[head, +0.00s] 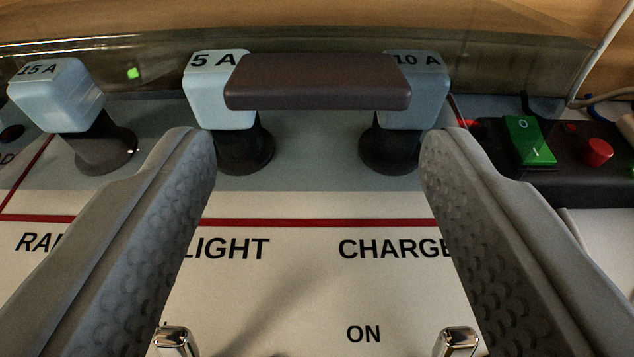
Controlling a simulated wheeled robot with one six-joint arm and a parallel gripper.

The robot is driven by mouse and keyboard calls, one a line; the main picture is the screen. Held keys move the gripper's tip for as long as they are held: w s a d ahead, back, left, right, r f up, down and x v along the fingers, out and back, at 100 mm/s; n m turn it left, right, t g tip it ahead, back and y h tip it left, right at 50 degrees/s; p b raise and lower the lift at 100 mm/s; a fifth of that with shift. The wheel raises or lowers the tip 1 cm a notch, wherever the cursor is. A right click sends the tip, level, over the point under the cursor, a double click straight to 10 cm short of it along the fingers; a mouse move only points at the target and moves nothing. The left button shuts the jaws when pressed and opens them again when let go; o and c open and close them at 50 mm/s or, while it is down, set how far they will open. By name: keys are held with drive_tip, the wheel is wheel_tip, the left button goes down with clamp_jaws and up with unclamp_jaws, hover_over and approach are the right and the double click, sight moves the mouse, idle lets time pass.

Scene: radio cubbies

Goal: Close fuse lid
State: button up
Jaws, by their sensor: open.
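A clear see-through panel (330,45), apparently the fuse lid, spans the top of the view. A dark brown bar (318,82), which looks like its handle, lies across the picture in front of parts of the 5 A fuse (212,90) and the 10 A fuse (428,75). How the bar joins the panel, and the lid's exact angle, I cannot tell. My gripper (318,145) is open and empty. Its two grey fingers point toward the bar, with tips below the bar's two ends in the picture. I see no contact.
A 15 A fuse (58,95) stands at the left. A green rocker switch (528,140) and a red button (597,151) sit on a black box at the right, near a pale cable (600,50). Two metal toggles (174,342) (457,341) stand below on the labelled white panel.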

drive_tip(key=v, duration=1.7)
drive_tip(key=shift+c, duration=0.5)
